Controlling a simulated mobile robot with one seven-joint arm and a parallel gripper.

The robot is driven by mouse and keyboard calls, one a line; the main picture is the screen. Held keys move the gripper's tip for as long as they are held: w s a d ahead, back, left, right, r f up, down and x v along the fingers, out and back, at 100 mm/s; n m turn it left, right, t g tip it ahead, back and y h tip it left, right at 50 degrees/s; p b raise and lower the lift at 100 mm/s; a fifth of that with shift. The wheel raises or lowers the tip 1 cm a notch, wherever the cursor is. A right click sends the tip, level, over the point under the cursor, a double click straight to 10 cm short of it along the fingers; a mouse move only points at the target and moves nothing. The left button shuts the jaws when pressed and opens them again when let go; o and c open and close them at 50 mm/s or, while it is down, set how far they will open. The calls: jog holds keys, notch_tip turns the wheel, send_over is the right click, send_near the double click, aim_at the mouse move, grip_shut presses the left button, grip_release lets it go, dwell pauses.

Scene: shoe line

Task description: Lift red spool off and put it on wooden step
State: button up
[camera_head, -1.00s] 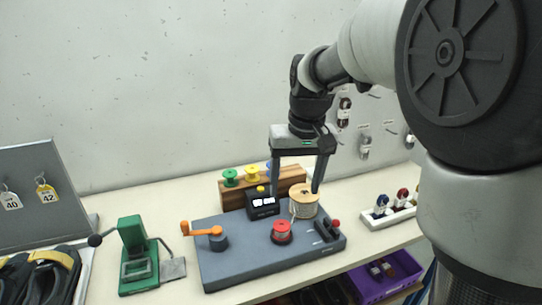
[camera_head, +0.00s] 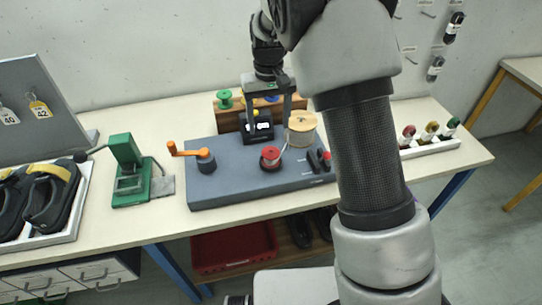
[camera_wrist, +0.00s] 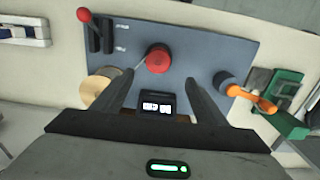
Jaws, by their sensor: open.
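The red spool (camera_head: 270,155) sits on a dark round holder on the grey winding machine (camera_head: 235,185), with a thread running from it toward the big tan spool (camera_head: 302,124). In the wrist view the red spool (camera_wrist: 158,58) shows beyond my fingertips. My gripper (camera_head: 268,128) is open and empty, above the back part of the machine, behind the red spool. Its two fingers (camera_wrist: 160,88) stand apart around the view of the counter box. The wooden step (camera_head: 230,118) is at the back of the table, partly hidden by my gripper, with a green spool (camera_head: 224,99) on it.
A black counter box (camera_head: 258,127) stands behind the red spool. An orange crank (camera_head: 190,151) is at the left of the machine and a red-knobbed lever (camera_head: 326,158) at its right. A green press (camera_head: 128,170) stands further left. A rack of spools (camera_head: 430,140) is at the right.

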send_over(271, 152)
jog(key=f, duration=0.7)
jog(key=shift+w+a+f, duration=0.1)
jog(key=shift+a, duration=0.15)
jog(key=shift+d+f+p, duration=0.2)
jog(key=shift+f+p, duration=0.4)
jog(key=shift+f, duration=2.15)
jog(key=c, duration=1.3)
